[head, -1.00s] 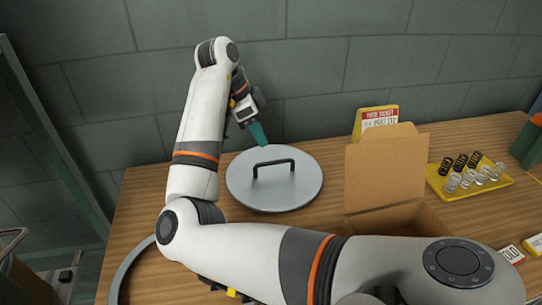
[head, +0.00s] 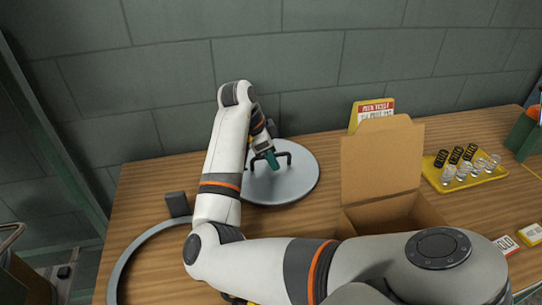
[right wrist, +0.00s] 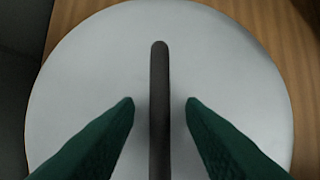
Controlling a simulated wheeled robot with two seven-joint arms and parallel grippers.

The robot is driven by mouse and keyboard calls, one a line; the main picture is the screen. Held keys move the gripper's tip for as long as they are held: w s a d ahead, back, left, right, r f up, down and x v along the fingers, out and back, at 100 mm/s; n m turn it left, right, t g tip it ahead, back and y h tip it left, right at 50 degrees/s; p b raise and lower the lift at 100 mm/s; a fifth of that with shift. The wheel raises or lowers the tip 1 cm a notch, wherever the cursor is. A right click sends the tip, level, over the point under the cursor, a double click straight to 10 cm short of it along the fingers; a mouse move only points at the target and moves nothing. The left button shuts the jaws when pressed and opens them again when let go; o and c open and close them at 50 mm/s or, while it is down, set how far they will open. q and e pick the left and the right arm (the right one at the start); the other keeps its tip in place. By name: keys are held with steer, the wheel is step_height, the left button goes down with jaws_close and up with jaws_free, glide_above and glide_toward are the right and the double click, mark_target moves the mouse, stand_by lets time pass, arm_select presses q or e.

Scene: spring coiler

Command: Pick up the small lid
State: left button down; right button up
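The lid (head: 298,187) is a round grey disc with a dark bar handle (head: 287,155), lying flat on the wooden table. My right gripper (head: 272,162), with green fingers, is at the handle and hides part of it. In the right wrist view the lid (right wrist: 75,75) fills most of the picture. There the two fingertips of the gripper (right wrist: 160,104) are apart, one on each side of the handle (right wrist: 159,75), with a gap on both sides. I see no contact with the handle. My left gripper is not in view.
An open cardboard box (head: 382,165) stands right of the lid. A yellow tray (head: 489,181) with several springs is farther right, and a yellow sign (head: 373,114) is behind the box. A grey ring (head: 124,270) and a dark block (head: 177,204) are at the left.

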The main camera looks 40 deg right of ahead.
steer(key=shift+d+f, duration=0.1)
steer(key=shift+f, duration=0.05)
steer(key=shift+c, duration=0.4)
jaws_close()
